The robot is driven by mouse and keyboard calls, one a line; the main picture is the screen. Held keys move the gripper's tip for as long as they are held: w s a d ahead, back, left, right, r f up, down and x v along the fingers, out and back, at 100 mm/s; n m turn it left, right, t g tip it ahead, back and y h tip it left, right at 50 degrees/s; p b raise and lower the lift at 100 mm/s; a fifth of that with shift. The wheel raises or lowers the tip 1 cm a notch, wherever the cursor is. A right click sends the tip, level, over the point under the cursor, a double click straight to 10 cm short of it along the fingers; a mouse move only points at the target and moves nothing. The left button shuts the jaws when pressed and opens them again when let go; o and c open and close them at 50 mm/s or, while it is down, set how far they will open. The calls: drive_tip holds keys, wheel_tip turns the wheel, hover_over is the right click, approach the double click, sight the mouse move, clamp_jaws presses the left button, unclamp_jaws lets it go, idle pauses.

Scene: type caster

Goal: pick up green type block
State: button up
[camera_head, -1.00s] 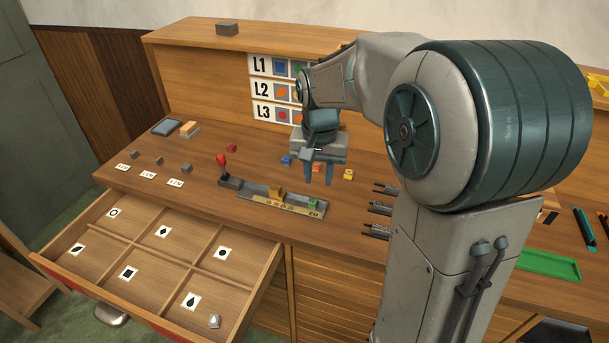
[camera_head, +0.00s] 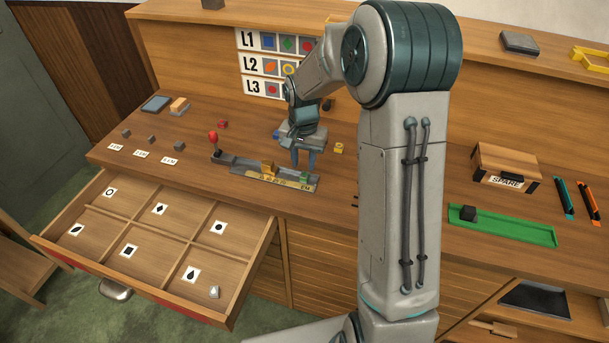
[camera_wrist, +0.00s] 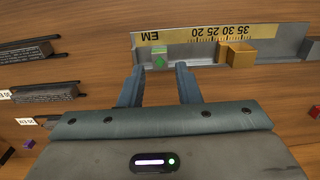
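The green type block (camera_head: 304,177) sits in the right end of the grey composing stick (camera_head: 245,165), by the EM mark. My gripper (camera_head: 302,165) is over the bench at that end of the stick. In the wrist view my gripper (camera_wrist: 160,70) is open, its two fingers apart and empty. The green block appears between and just beyond the fingertips. No contact is visible.
A red-knobbed lever (camera_head: 213,140) is at the stick's left end. A yellow block (camera_head: 339,148) lies right of my gripper. An open drawer (camera_head: 150,240) juts out in front. Dark labelled pieces (camera_wrist: 40,92) lie nearby.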

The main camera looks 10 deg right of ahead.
sight(305, 173)
drive_tip(key=f, duration=0.1)
drive_tip(key=f+p, duration=0.1)
drive_tip(key=f, duration=0.2)
drive_tip(key=shift+w+d, duration=0.2)
drive_tip(key=shift+w, duration=0.1)
drive_tip(key=shift+f+p, duration=0.3)
drive_tip(key=shift+f, duration=0.3)
clamp_jaws()
